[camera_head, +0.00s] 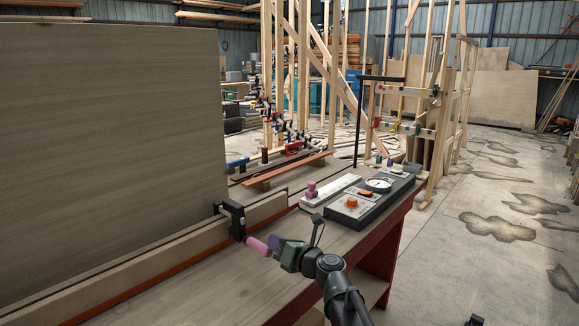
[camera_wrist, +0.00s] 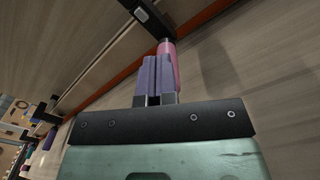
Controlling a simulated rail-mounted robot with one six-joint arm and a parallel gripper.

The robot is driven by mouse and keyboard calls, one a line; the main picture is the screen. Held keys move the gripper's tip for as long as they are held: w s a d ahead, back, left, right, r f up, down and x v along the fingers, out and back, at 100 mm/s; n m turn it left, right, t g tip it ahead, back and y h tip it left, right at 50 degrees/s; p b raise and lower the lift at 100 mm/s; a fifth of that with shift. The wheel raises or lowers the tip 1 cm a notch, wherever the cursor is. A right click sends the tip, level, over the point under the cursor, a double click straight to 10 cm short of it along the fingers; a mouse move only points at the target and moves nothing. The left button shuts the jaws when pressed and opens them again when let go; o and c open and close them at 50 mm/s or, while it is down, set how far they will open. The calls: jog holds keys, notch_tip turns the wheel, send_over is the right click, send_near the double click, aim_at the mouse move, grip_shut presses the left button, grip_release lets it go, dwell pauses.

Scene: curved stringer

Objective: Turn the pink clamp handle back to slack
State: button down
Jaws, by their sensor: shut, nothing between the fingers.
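A black clamp (camera_head: 233,218) grips the upright board along the bench, and its pink handle (camera_head: 257,246) sticks out toward my gripper. In the wrist view the pink handle (camera_wrist: 169,62) runs down from the dark clamp (camera_wrist: 148,17), and its lower end passes behind or beside my fingers. My gripper (camera_head: 273,245) has purple fingers and is at the free end of the handle. In the wrist view the fingers (camera_wrist: 154,76) are together with nothing between them, just left of the handle. I cannot tell whether they touch it.
A tall panel (camera_head: 110,150) stands at left. The bench top (camera_head: 190,275) in front of the clamp is clear.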

jog(key=v, duration=0.6)
jog(key=shift+s, duration=0.1)
jog(key=shift+f, duration=0.1)
jog(key=shift+s+b, duration=0.1)
jog(key=shift+b, duration=0.2)
